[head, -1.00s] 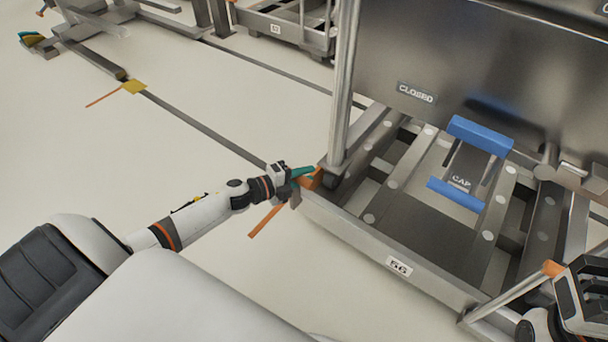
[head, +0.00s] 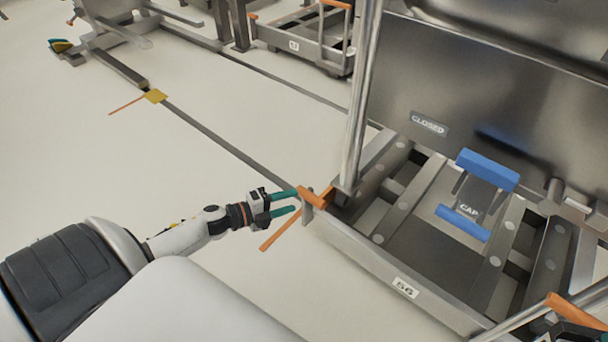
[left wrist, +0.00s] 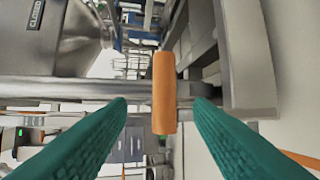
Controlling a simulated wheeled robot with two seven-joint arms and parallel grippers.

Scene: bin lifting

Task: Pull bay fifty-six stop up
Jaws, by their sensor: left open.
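The bay stop at 56 shows as an orange handle (head: 312,197) at the near left corner of the steel bay frame (head: 365,258), which carries a "56" plate (head: 405,287). My left gripper (head: 297,202) is open, its teal fingers pointing at the handle from the left. In the left wrist view the orange handle (left wrist: 164,92) stands upright in the picture between the fingertips, with gaps on both sides. The fingers do not visibly touch it. Of my right arm, only a dark part shows at the lower right edge; its fingers cannot be made out.
A steel bin (head: 490,100) with a "CLOSED" label stands over the bay, behind a vertical post (head: 361,100). Blue "CAP" parts (head: 487,170) lie low inside the frame. Another orange bar (head: 575,309) is at the lower right. Open floor lies left.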

